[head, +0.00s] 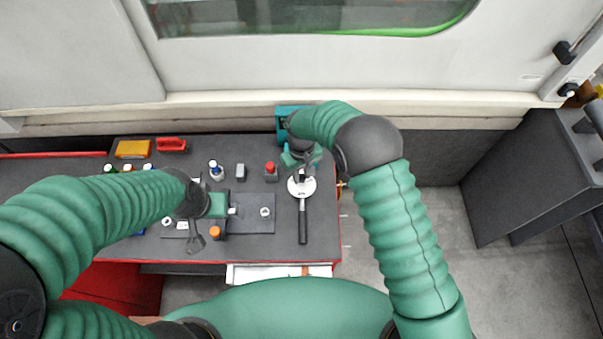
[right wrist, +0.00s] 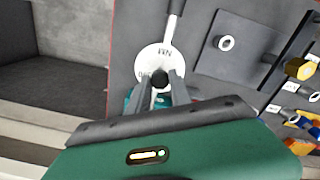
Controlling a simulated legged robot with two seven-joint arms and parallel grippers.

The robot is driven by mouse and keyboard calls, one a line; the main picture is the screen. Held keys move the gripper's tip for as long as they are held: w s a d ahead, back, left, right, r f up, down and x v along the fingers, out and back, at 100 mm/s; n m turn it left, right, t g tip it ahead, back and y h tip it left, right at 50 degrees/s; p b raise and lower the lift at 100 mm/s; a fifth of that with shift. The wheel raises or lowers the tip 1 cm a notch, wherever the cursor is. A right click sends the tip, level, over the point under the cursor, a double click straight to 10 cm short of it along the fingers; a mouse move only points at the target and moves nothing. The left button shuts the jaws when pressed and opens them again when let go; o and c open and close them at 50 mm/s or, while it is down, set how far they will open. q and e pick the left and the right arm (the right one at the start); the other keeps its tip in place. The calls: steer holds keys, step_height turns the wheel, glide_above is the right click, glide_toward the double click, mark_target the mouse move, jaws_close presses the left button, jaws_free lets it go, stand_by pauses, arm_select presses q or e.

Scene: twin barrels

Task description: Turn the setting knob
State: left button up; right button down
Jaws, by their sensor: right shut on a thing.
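A torque wrench lies on the dark workbench with a round white dial (head: 301,187) and a black handle (head: 303,225) pointing toward me. In the right wrist view the dial (right wrist: 157,58) carries printed marks, and a black setting knob (right wrist: 159,78) stands at its middle. My right gripper (head: 302,175) is over the dial; in the right wrist view its two fingers (right wrist: 160,82) are shut on the knob, one on each side. My left gripper (head: 233,211) is low over the bench, left of the wrench; its jaw opening is too small to tell.
A grey plate with a white ring (head: 265,212) lies between the left gripper and the wrench. An orange-capped item (head: 215,233), a red-capped item (head: 270,168) and a teal box (head: 290,118) stand nearby. Orange (head: 133,149) and red (head: 171,144) boxes sit at the back left.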

steer(key=shift+n, duration=0.3)
steer(key=n, duration=0.3)
steer(key=shift+b, duration=0.35)
steer(key=shift+n, duration=2.1)
steer(key=shift+r, duration=0.1)
steer(key=c, duration=1.2)
jaws_free()
steer(key=shift+o, duration=0.2)
